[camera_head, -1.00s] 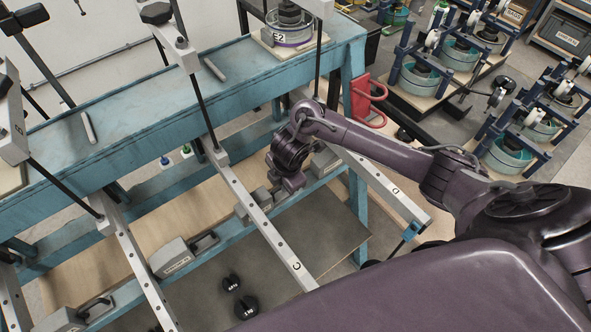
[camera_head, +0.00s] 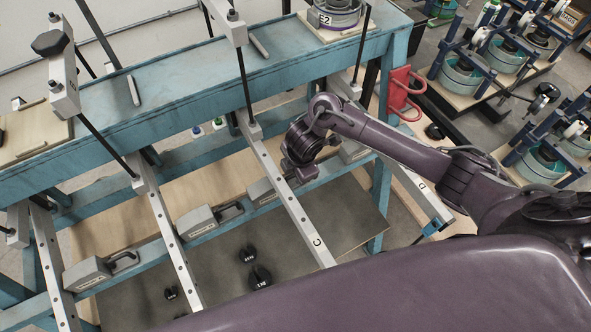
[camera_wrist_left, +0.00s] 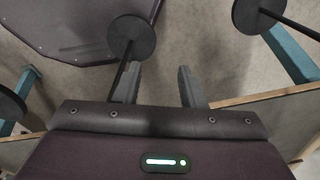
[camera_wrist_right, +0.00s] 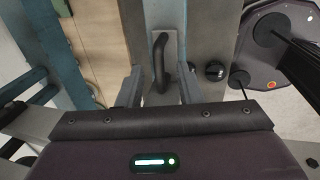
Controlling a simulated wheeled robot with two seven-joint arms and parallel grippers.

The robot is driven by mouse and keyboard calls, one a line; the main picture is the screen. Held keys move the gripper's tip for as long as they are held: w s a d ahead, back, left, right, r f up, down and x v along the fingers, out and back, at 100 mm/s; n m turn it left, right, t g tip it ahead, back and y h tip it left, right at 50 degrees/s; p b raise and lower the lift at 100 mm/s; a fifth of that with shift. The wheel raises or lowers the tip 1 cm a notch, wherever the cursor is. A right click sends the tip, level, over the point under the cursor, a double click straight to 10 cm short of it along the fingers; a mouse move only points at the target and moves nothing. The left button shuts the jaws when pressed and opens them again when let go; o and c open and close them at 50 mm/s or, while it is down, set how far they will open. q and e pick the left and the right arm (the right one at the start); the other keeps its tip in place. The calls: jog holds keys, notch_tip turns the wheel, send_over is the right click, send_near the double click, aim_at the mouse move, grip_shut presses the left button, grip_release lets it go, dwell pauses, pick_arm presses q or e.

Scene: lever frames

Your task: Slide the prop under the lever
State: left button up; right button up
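Grey block-shaped props with black handles sit along the lower blue rail, one (camera_head: 196,222) left of centre and another (camera_head: 262,190) beside lever C (camera_head: 306,225). The levers are slanting silver bars with holes; lever D (camera_head: 408,182) is further right. My right gripper (camera_head: 298,178) is down by lever C, partly hidden by its own wrist. In the right wrist view its fingers (camera_wrist_right: 158,88) stand apart on both sides of a black prop handle (camera_wrist_right: 160,62). My left gripper (camera_wrist_left: 160,85) is open and empty, outside the head view.
Black weights (camera_head: 260,277) lie on the dark mat (camera_head: 340,215) below the rail. The blue upper beam (camera_head: 190,90) runs behind. A red bracket (camera_head: 402,95) is on the right post. In the left wrist view a black disc on a rod (camera_wrist_left: 130,38) is near the left finger.

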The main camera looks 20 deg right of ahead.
notch_tip(320, 180, up, 8)
jog(key=s+p, duration=0.1)
jog(key=p, duration=0.1)
jog(key=shift+s+f, duration=0.15)
jog(key=shift+s, duration=0.1)
dwell(0.4)
